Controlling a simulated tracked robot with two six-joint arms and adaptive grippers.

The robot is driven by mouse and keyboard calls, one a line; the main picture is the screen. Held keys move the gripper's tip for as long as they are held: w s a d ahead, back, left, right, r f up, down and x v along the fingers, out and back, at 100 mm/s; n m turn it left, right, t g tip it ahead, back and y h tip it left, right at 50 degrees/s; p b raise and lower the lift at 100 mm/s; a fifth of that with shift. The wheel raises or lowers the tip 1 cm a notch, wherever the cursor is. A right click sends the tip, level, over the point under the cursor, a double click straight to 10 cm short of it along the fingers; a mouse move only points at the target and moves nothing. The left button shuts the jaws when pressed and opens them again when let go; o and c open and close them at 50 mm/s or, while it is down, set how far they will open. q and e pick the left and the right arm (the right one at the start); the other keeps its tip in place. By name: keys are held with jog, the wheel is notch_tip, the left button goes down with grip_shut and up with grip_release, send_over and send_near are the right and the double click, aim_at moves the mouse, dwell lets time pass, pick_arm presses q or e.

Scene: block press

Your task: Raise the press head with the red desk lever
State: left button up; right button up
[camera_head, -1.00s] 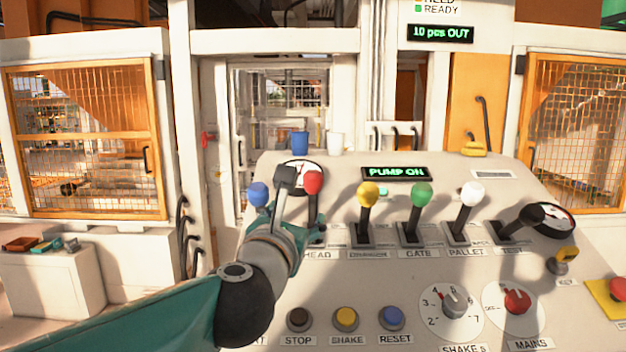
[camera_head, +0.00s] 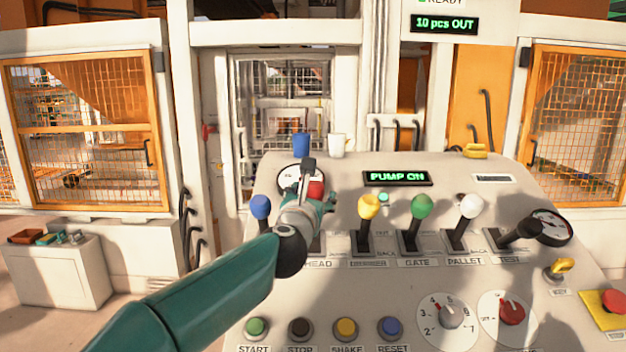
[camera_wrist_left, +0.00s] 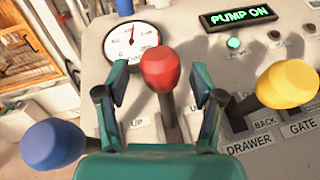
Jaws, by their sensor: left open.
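The red lever (camera_head: 316,188) labelled HEAD stands on the desk between the blue lever (camera_head: 260,206) and the yellow lever (camera_head: 369,207). My left gripper (camera_head: 318,196) is at the red lever and hides most of its shaft. In the left wrist view the red knob (camera_wrist_left: 160,69) stands between the two spread fingers of my left gripper (camera_wrist_left: 161,92), with a gap on each side. The gripper is open and apart from the knob. The press head cannot be made out. My right gripper is not in view.
Green (camera_head: 421,207), white (camera_head: 470,206) and black (camera_head: 531,214) levers stand to the right. A lit PUMP ON display (camera_head: 397,178) and a gauge (camera_wrist_left: 131,43) are behind. Blue (camera_head: 301,143) and white (camera_head: 336,146) cups stand at the desk's back edge. Buttons line the front.

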pick_arm(q)
jog(key=shift+w+d+p, duration=0.2)
jog(key=shift+w+p, duration=0.2)
jog(key=shift+w, duration=0.7)
grip_shut()
